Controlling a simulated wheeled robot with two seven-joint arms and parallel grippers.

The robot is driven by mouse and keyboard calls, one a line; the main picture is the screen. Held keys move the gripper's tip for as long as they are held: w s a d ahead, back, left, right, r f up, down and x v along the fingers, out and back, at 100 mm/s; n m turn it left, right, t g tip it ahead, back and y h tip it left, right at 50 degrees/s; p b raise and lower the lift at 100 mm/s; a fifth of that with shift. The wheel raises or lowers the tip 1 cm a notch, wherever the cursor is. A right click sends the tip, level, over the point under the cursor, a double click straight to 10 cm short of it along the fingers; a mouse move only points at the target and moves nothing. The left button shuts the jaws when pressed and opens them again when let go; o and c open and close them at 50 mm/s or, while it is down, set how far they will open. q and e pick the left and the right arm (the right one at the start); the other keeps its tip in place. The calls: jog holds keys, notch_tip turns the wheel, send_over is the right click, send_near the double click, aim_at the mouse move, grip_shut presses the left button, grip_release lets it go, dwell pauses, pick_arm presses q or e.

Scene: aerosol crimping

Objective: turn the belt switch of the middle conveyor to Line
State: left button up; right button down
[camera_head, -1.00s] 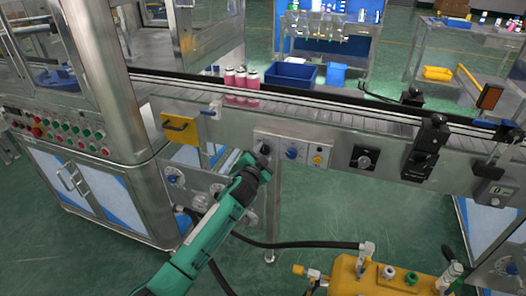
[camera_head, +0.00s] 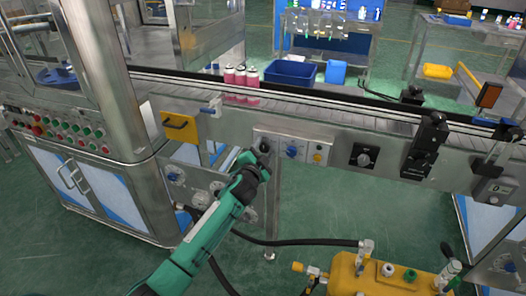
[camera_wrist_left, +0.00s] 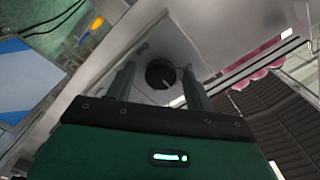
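The middle conveyor (camera_head: 330,113) runs across the head view, with a grey control panel (camera_head: 277,154) on its front side. The panel carries a dark knob (camera_head: 264,146) at the left, a blue knob (camera_head: 292,152) and a yellow one (camera_head: 317,157). My left gripper (camera_head: 262,155) is at the dark knob and partly hides it. In the left wrist view this black round knob (camera_wrist_left: 160,73) with a white mark shows between the two fingers (camera_wrist_left: 158,82) of my open gripper, with gaps on both sides. The switch labels cannot be read. My right gripper is not in view.
A black rotary switch (camera_head: 363,156) and black devices sit farther right on the conveyor side. A yellow handle plate (camera_head: 180,127) is at the left. A yellow tank (camera_head: 385,277) stands low in front.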

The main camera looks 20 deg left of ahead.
pick_arm(q)
jog(key=shift+s, duration=0.1)
jog(key=s, duration=1.3)
jog(key=shift+s+a, duration=0.25)
jog(key=shift+s, duration=0.05)
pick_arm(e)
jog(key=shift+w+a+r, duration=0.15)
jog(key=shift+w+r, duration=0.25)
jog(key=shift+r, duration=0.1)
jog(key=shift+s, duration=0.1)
